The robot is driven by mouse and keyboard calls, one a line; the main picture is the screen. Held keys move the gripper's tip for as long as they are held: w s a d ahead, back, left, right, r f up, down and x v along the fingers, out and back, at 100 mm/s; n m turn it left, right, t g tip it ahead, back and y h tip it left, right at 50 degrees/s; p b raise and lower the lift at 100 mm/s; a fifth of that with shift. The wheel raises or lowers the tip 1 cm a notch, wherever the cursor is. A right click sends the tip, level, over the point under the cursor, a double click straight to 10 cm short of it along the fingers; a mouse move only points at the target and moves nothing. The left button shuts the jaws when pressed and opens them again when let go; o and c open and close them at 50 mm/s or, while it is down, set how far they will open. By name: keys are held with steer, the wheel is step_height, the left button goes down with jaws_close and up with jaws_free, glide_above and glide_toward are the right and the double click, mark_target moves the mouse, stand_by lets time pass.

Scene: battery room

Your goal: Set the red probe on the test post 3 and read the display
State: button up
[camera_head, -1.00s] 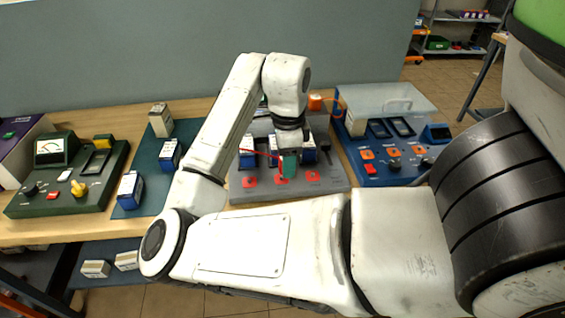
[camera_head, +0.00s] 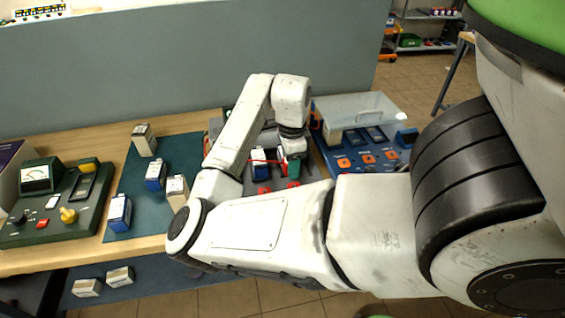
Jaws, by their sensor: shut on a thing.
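My gripper (camera_head: 291,160) hangs over the grey test unit (camera_head: 318,172) in the middle of the bench. It is shut, with a green piece showing at its fingers. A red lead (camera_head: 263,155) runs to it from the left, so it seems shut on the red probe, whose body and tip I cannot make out. Red posts show on the front of the unit, one at the left (camera_head: 263,190) and one right below the gripper (camera_head: 293,184). I cannot read any post numbers or tell whether the probe touches a post. My arm covers part of the unit, and no readable display shows on it.
A green meter panel (camera_head: 25,233) stands at the left. Several small batteries, one blue and white (camera_head: 118,212), stand on a dark mat (camera_head: 137,185). A grey partition (camera_head: 150,75) rises behind.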

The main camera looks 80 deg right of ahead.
mark_target(294, 185)
steer(key=shift+s+d+f+p, duration=0.2)
steer(key=shift+s+d+f, duration=0.05)
steer(key=shift+d+f, duration=0.3)
steer(key=shift+s+d+f+p, duration=0.2)
steer(key=shift+s+d+f, duration=0.05)
steer(key=shift+d+f, duration=0.3)
step_height(294, 185, down, 6)
steer(key=b, duration=0.5)
steer(key=shift+r, duration=0.1)
steer(key=shift+r+p, duration=0.1)
steer(key=shift+p, duration=0.25)
steer(key=shift+f+b, duration=0.4)
steer(key=shift+f, duration=0.3)
stand_by(0.6)
steer(key=o, duration=0.9)
